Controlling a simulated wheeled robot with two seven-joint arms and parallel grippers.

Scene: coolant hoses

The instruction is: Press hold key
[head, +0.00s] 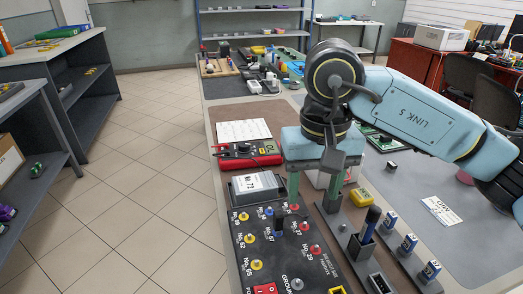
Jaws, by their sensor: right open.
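A red multimeter (262,160) with a dark face lies on the bench at the middle left, near the bench's left edge. Its keys are too small to tell apart, so I cannot pick out the hold key. My right gripper (313,201) comes in from the right and points down, to the right of and nearer than the multimeter. Its two green fingers are apart, with nothing seen held between them. They hang over the area around the back edge of the black terminal panel (287,258); I cannot tell how high. My left gripper is out of view.
A grey block labelled NI 72 (257,186) stands just in front of the multimeter. A white sheet (244,130) lies behind it. A yellow box (361,197), a screwdriver in a holder (370,222) and several small blue-white blocks (408,243) stand to the right.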

